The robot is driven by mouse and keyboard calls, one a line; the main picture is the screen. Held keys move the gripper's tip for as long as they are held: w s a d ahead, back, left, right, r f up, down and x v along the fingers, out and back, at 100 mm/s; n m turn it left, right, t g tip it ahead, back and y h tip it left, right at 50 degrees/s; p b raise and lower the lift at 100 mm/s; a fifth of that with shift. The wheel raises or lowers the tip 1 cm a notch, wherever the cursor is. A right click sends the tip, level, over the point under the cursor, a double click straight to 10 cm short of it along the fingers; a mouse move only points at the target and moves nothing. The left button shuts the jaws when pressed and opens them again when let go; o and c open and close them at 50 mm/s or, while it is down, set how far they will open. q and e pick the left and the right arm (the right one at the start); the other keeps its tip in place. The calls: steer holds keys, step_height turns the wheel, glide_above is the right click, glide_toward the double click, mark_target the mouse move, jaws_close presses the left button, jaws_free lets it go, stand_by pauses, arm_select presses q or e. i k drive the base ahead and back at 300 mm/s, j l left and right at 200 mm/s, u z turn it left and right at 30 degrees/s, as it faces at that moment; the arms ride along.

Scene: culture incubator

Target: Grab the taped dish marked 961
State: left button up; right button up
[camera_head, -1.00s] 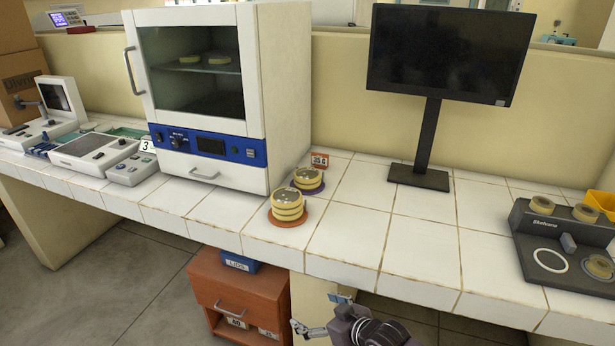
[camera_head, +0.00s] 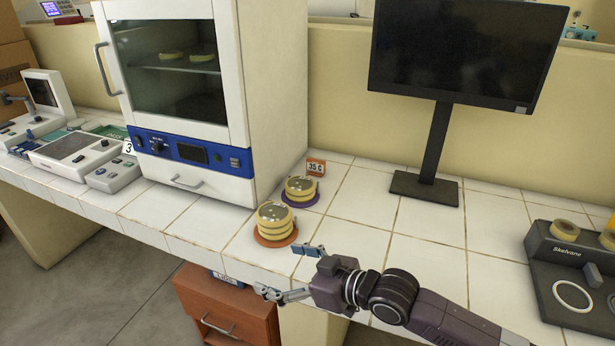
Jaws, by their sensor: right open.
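A stack of yellow-taped dishes (camera_head: 273,218) stands on an orange round mat (camera_head: 267,241) near the counter's front edge. A second, shorter stack of taped dishes (camera_head: 299,186) sits just behind it on a purple mat (camera_head: 310,201). Two more yellow-rimmed dishes, one on the left (camera_head: 171,55) and one on the right (camera_head: 203,56), show on the shelf behind the incubator's glass. I cannot read 961 on any dish. My right gripper (camera_head: 277,269) is open and empty, its fingers pointing left, in front of the orange-mat stack and apart from it. My left gripper is out of view.
The white incubator (camera_head: 276,90) stands left of the stacks with its door closed. A "35 C" card (camera_head: 316,167) stands behind them. A monitor (camera_head: 427,185) and a dark Skelvans tape station (camera_head: 560,262) are to the right. Bare tiles lie between.

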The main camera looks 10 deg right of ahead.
mark_target(300, 186)
steer(key=i+l, duration=0.85)
